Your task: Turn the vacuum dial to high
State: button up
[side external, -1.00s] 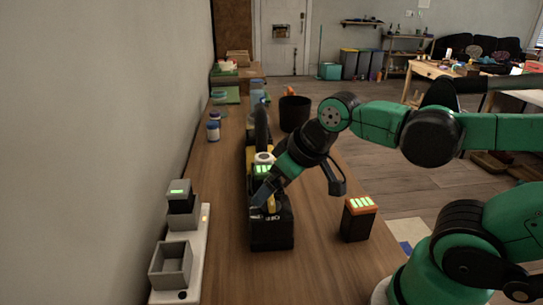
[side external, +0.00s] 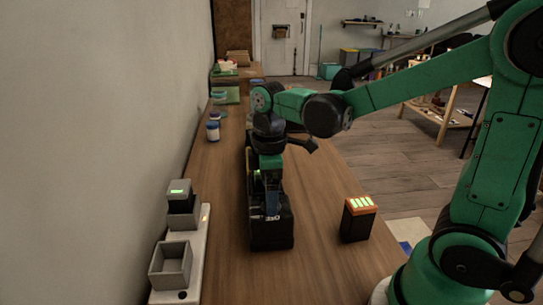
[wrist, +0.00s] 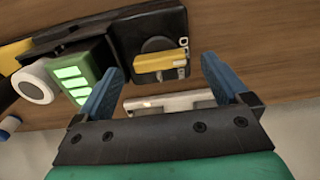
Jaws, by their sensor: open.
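The vacuum (side external: 271,236) is a black, yellow and green unit on the wooden counter. Its dial (wrist: 160,62) is a yellow bar on a dark round base in the wrist view, with white lettering beside it that is too small to read surely. My gripper (wrist: 162,65) is open, its two blue fingers either side of the dial in the picture; contact cannot be told. In the side view my gripper (side external: 272,198) points down over the vacuum and hides the dial. A lit green battery block (wrist: 72,77) and a white round part (wrist: 35,83) show left of the dial.
A battery (side external: 358,220) with an orange top stands right of the vacuum. A pale charger base (side external: 197,275) with grey boxes lies at the left by the wall. The counter between vacuum and battery is clear.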

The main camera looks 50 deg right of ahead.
jog(key=shift+f, duration=0.5)
jog(key=c, duration=1.3)
